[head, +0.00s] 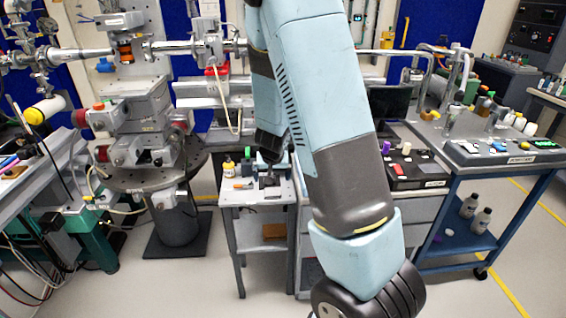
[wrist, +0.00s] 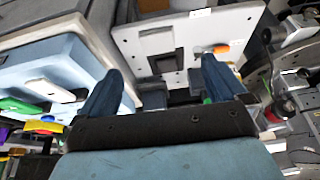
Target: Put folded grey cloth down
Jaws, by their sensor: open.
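My gripper (wrist: 160,75) is open in the wrist view, with its two dark blue fingers apart and no cloth seen between them. In the head view my gripper (head: 268,162) is low over the top of a small grey cart (head: 258,197). A flat grey patch (wrist: 157,40) lies beside a dark rectangular piece on the light cart top in the wrist view, beyond the fingers. It may be the folded grey cloth, but I cannot tell for certain. In the head view my gripper and the dark shapes under it hide the detail there.
An orange-handled tool (wrist: 221,48) lies on the cart top, and small bottles (head: 228,167) stand at its back left. A blue cart (head: 508,185) with a tray and bottles is at the right. A round pedestal (head: 175,215) stands left. Floor in front is clear.

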